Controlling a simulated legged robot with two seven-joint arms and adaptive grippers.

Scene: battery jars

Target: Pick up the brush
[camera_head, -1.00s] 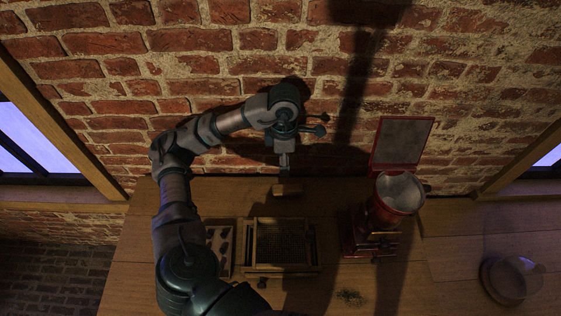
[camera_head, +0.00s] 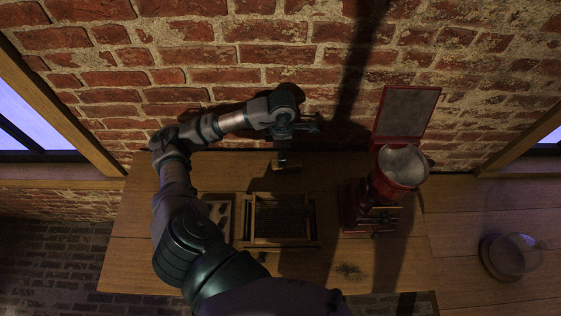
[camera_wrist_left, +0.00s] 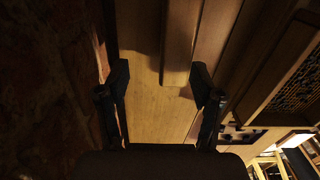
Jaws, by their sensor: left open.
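The brush appears to be the small wooden block (camera_head: 289,167) near the table's back edge, by the brick wall. A long wooden piece (camera_wrist_left: 180,40), likely the brush, reaches into the space between the fingers, nearer the right one. Neither finger is clearly touching it. The bristles cannot be made out. My right gripper does not show.
A wooden frame with a dark mesh (camera_head: 279,243) lies in front of the brush. A red grinder-like device (camera_head: 364,205) with a raised lid (camera_head: 405,112) stands to the right. A round glass dish (camera_head: 512,256) is far right.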

